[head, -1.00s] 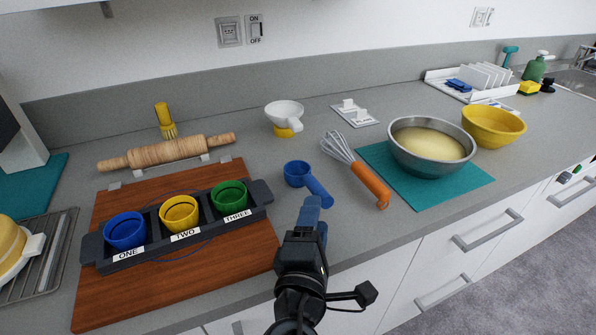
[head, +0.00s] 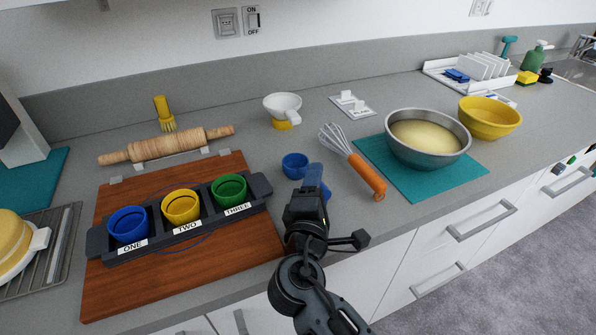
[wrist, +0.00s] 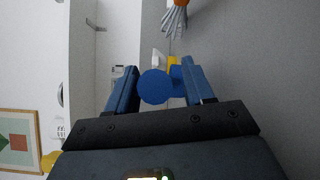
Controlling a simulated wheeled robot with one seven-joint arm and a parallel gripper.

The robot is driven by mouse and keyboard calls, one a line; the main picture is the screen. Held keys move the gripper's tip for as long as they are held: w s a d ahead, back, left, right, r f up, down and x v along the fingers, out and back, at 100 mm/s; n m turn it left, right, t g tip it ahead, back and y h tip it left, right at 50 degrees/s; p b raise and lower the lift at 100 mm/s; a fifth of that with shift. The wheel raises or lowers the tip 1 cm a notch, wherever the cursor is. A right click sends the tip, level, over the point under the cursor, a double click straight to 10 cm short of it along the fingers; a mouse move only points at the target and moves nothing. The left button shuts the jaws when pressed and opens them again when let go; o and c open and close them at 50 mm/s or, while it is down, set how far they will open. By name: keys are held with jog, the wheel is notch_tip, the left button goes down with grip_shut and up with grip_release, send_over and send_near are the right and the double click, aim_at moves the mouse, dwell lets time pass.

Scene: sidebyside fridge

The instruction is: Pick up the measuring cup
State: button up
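The blue measuring cup (head: 294,165) rests on the grey counter, between the tray of cups and the whisk. Its handle is mostly hidden behind my gripper (head: 314,178) in the head view. In the wrist view, the cup's round blue end (wrist: 156,87) shows between my two blue fingers (wrist: 158,88), with a blue piece close to the right finger. I cannot tell whether either finger touches the cup.
A whisk with an orange handle (head: 366,176) lies close to the right. A black tray (head: 150,246) with three coloured cups sits on a wooden board (head: 112,293) at left. A steel bowl (head: 397,151) stands right, and a white-and-yellow juicer-like item (head: 283,108) behind.

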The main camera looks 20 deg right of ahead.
grip_shut()
dwell(0.4)
jog(key=shift+r, duration=0.6)
notch_tip(320, 180, up, 2)
jog(key=shift+r, duration=0.25)
jog(key=s+d+r, duration=0.7)
jog(key=s+d, duration=0.1)
jog(key=shift+d+r, duration=0.2)
jog(key=shift+c, duration=2.2)
grip_release()
grip_shut()
